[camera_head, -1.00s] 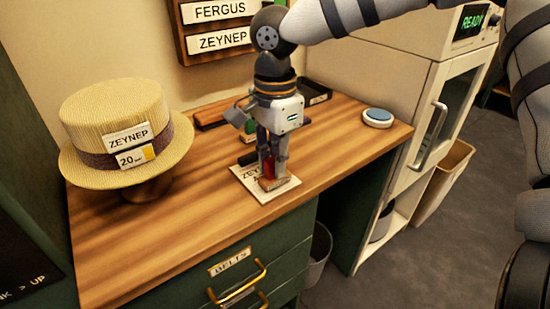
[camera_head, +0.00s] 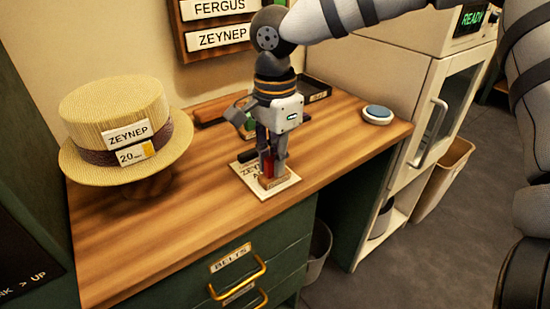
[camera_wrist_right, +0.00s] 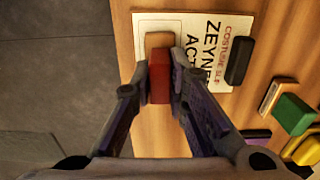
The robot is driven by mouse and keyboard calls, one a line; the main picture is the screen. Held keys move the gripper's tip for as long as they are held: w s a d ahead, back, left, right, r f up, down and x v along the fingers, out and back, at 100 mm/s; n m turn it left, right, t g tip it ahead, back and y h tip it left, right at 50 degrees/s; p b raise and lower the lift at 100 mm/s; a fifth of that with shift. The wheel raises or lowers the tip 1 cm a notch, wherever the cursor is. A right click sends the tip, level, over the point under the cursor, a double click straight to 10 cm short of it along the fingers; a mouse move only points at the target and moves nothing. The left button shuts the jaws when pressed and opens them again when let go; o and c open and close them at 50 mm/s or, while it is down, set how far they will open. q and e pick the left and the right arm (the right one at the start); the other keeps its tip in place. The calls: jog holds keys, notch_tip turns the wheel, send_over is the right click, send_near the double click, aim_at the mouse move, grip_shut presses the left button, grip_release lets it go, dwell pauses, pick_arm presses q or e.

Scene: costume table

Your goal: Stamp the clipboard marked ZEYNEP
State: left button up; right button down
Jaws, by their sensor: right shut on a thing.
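The clipboard with a white costume slip marked ZEYNEP (camera_head: 248,178) lies flat on the table near its front edge; it also shows in the right wrist view (camera_wrist_right: 211,75). My right gripper (camera_head: 272,170) points down over it, shut on a red-handled stamp (camera_head: 267,166). In the right wrist view the stamp's red handle (camera_wrist_right: 158,82) sits between the fingertips, with its tan block over the slip's blank part, beside the lettering. I cannot tell whether the stamp touches the paper. The gripper hides part of the slip. My left gripper is not in view.
A straw hat (camera_head: 118,120) tagged ZEYNEP stands on the left. A blue-topped round button (camera_head: 377,113) is at the back right. A black tray (camera_head: 318,92) stands behind the gripper. Near the slip lie a black block (camera_wrist_right: 239,61) and a green one (camera_wrist_right: 294,113).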

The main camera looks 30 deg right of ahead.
jog(key=shift+f, duration=0.1)
jog(key=shift+r, duration=3.55)
